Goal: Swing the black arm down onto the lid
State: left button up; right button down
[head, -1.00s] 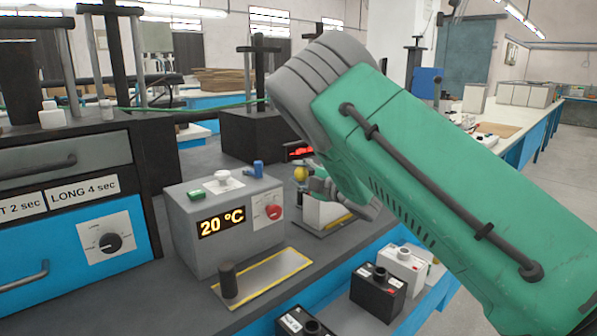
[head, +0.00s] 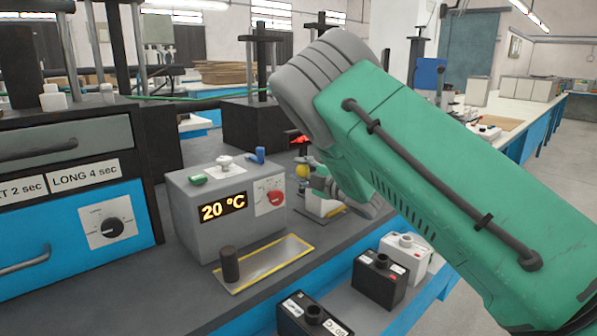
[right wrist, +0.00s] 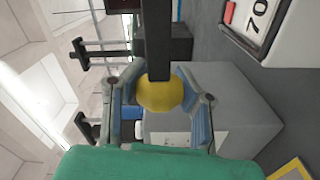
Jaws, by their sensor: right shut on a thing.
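A yellow ball knob (right wrist: 160,94) sits at the end of the black arm (right wrist: 157,40), which comes in from the top of the right wrist view. My right gripper (right wrist: 162,100) is shut on the knob, with one finger on each side of it. In the head view the knob (head: 302,171) shows small beside the fingers of my right gripper (head: 312,178), behind the grey box. My green forearm hides much of the right side there. I cannot make out the lid clearly. My left gripper is not in view.
A grey box (head: 230,232) with a 20 °C display stands on the bench, with a yellow-edged plate (head: 275,258) before it. Black (head: 380,279) and white (head: 408,252) batteries stand along the lower right ledge. A blue cabinet (head: 60,230) fills the left.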

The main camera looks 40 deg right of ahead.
jog(key=c, duration=1.1)
grip_release()
jog(key=shift+s+f, duration=0.25)
jog(key=shift+f, duration=0.35)
jog(key=shift+d+r, duration=0.1)
jog(key=shift+d, duration=0.05)
jog(key=shift+r, duration=0.1)
jog(key=s, duration=0.8)
jog(key=s+d, duration=0.1)
jog(key=s, duration=0.2)
jog(key=shift+s, duration=0.4)
